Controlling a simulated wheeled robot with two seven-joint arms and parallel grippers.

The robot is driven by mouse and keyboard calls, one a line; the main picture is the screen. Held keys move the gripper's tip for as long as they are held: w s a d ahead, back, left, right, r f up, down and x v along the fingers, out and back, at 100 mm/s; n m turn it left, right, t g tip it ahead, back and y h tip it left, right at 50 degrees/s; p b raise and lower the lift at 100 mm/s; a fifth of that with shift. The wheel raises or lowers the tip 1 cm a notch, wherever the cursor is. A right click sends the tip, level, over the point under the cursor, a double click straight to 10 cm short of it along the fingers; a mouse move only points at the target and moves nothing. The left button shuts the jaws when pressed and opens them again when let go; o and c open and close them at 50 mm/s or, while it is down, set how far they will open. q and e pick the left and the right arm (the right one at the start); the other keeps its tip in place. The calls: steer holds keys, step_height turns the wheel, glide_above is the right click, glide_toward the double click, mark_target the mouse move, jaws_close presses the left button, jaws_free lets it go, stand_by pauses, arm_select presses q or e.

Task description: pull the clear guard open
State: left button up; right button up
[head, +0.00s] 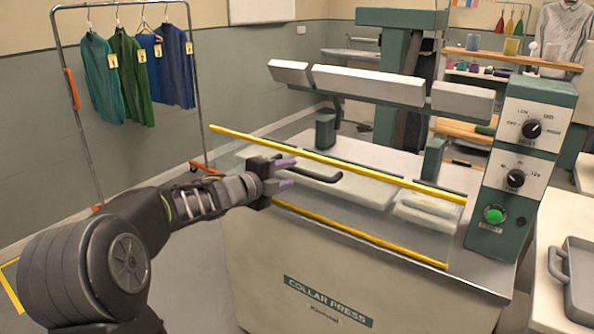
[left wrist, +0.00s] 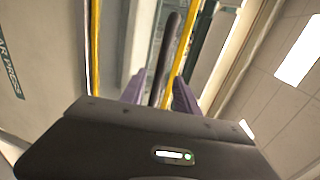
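The clear guard (head: 375,205) is a see-through panel with a yellow bar along its top and another along its bottom, standing across the front of the collar press (head: 360,265). A dark handle (head: 322,177) sticks out from its front; it also shows in the left wrist view (left wrist: 168,55). My left gripper (head: 287,174) is at the left part of the handle. Its purple-padded fingers (left wrist: 158,95) are apart, one on each side of the handle, with some gap showing. Contact is not clear. My right gripper is in no view.
A green control box (head: 518,165) with dials and a green button stands at the press's right. A garment rail (head: 82,130) with several shirts stands at the left. A grey tray (head: 578,280) lies on the right-hand counter. Floor is clear left of the press.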

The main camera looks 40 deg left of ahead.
mark_target(295, 171)
arm_select(q)
steer(key=x, duration=0.4)
steer(key=shift+w+f, duration=0.1)
steer(key=shift+w, duration=0.3)
steer(key=shift+c, duration=0.2)
jaws_close()
stand_by(0.9)
